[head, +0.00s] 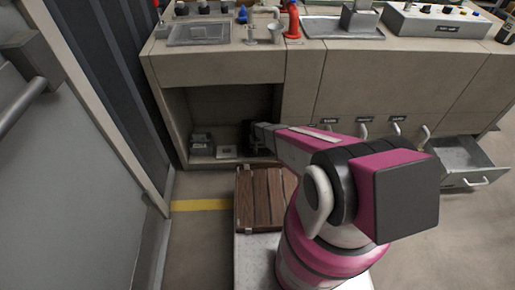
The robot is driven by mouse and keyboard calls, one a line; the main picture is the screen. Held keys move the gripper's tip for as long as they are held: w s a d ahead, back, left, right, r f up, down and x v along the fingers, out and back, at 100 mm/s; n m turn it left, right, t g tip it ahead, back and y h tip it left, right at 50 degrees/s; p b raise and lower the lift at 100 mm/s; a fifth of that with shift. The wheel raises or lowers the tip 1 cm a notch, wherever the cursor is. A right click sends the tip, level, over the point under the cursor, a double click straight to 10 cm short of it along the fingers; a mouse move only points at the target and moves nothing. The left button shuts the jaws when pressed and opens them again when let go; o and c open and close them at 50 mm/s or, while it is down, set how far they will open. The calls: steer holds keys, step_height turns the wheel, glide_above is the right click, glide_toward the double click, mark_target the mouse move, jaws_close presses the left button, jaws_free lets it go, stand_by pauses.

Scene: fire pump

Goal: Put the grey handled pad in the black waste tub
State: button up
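My arm reaches forward into the open recess of the beige cabinet (222,75). My gripper (254,137) is at the right side of that recess, low down; its fingers are dark and small, and I cannot tell whether they are open, shut or holding something. A small grey block with a dark top (201,141) and a flat light grey piece (226,152) sit on the recess floor to the left of my gripper. I cannot tell whether either is the handled pad. I cannot make out the black waste tub for certain; dark shapes around my gripper merge with the shadow.
The counter above holds a sink (199,33), a red pipe (293,22) and a control box (436,21). An open drawer (458,156) juts out at right. A brown slatted wooden surface (258,190) lies before the recess. A grey door (70,170) stands at left.

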steer(key=shift+f, duration=0.2)
steer(key=o, duration=0.8)
steer(key=shift+c, duration=0.2)
step_height(320, 180, up, 12)
steer(key=shift+r, duration=0.15)
